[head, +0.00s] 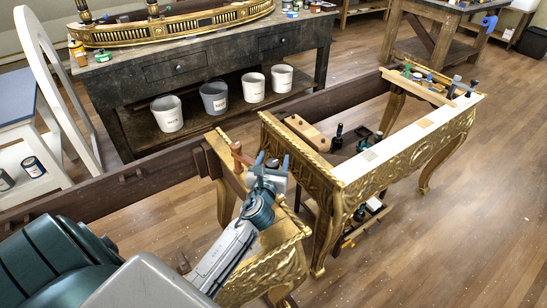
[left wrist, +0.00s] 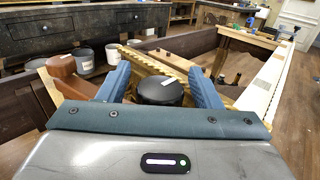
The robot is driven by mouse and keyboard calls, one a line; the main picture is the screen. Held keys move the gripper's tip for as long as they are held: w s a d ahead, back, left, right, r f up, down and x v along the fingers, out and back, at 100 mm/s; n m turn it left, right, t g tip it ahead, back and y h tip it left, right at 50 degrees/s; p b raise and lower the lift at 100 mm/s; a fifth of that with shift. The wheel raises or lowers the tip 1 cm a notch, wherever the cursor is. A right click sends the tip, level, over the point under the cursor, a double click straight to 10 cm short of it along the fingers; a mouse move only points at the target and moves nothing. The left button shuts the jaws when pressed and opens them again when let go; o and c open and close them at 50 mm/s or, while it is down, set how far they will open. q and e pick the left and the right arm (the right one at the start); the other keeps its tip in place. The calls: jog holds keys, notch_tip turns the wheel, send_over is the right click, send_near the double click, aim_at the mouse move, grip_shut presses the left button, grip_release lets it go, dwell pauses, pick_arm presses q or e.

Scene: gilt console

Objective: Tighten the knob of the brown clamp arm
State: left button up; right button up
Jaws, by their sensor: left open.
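The brown clamp arm (head: 238,158) stands at the left end of the near gilt console piece (head: 284,254). In the left wrist view the brown arm (left wrist: 74,76) shows at left and runs behind one finger. A round black knob (left wrist: 160,91) with a small pale mark on top lies between the two blue fingers. My left gripper (head: 272,161) is open around the knob, with a gap visible on each side. In the head view the gripper hides the knob. My right gripper is not in view.
A gilt console frame (head: 338,185) with bottles and wooden blocks stands to the right. Behind is a dark workbench (head: 180,68) with several buckets on its shelf. A dark beam (head: 140,190) runs behind my left arm. Floor at right is clear.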

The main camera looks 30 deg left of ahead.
pick_arm(q)
jog(key=shift+w+a, duration=0.1)
jog(key=shift+w, duration=0.15)
